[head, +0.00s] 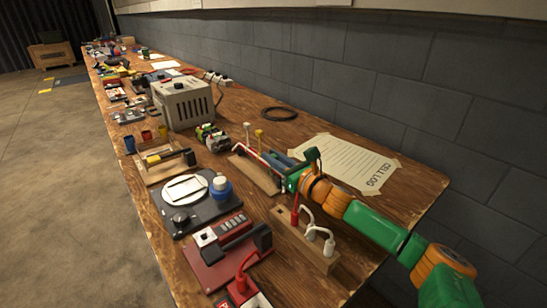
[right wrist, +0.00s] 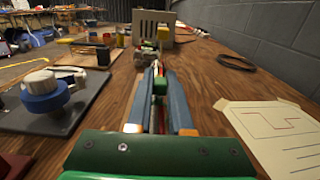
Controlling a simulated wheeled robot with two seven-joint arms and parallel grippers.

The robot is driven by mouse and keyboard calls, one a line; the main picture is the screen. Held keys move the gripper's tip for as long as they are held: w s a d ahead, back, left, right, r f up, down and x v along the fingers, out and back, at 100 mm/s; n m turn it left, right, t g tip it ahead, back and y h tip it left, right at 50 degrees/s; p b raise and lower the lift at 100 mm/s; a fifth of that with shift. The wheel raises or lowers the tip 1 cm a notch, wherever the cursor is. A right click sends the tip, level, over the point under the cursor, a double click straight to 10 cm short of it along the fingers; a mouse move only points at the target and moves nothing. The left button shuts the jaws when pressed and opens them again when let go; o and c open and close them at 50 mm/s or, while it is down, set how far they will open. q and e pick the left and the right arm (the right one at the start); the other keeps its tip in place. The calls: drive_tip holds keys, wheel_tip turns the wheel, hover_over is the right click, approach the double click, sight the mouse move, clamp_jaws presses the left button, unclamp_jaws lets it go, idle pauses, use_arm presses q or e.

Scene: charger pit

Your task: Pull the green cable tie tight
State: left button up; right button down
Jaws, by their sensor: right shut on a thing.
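My right gripper (head: 275,160) reaches in from the right over the wooden block (head: 258,175) with a yellow and a white post. In the right wrist view its two blue fingers (right wrist: 160,92) are closed around a small green piece, the green cable tie (right wrist: 159,86). A thin red cable (head: 249,154) runs beside the fingers along the block. The fingers hide much of the tie in the head view, and I cannot tell how tight its loop is. My left gripper is not in view.
A taped paper sheet (head: 345,160) lies right of the block, by the wall. A second block with white and red plugs (head: 305,240) stands in front. A black tray with a blue knob (head: 190,203) is at left. A grey vented box (head: 185,103) and black cable ring (head: 279,113) are behind.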

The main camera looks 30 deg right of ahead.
idle(0.7)
wheel_tip(320, 180, up, 5)
drive_tip(key=p, duration=0.4)
drive_tip(key=shift+f, duration=0.2)
drive_tip(key=c, duration=0.8)
unclamp_jaws()
drive_tip(key=shift+s+f, duration=0.1)
